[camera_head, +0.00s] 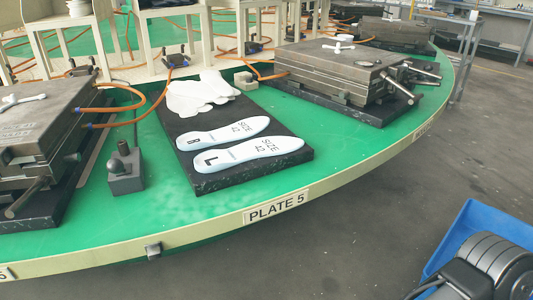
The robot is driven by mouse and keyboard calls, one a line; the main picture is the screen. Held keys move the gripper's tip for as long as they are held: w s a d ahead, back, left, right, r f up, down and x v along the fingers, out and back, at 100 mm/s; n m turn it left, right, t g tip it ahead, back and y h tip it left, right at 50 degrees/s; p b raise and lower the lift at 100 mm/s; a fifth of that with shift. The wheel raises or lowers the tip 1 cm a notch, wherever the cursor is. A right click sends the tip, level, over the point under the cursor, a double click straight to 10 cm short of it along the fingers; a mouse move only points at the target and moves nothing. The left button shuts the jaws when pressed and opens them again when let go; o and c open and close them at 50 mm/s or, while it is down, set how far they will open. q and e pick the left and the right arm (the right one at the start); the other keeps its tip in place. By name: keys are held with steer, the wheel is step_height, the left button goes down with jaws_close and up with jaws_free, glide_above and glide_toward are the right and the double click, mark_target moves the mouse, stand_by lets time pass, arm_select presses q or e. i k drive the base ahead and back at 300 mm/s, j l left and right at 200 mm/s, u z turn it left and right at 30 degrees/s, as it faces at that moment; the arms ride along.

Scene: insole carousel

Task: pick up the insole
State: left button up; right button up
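Two white insoles lie flat, side by side, on a dark block on the green carousel top. The farther insole (222,133) is marked "R" and "SIZE 42". The nearer insole (248,154) is marked "L" and "SIZE 42" and lies close to the block's front edge. The dark block (225,180) stands above the label "PLATE 5". Neither of my grippers can be made out in the head view.
White crumpled pieces (200,93) lie at the block's back. Metal moulds stand at the left (38,125) and right (338,68). A small dark fixture with a knob (125,172) stands left of the block. A blue bin (480,222) is at lower right.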

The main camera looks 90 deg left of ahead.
mark_target(212, 161)
steer(key=l+u, duration=0.1)
steer(key=u, duration=3.1)
steer(key=k+l, duration=0.15)
steer(key=k, duration=0.3)
steer(key=k+l, duration=0.1)
steer(key=k, duration=0.35)
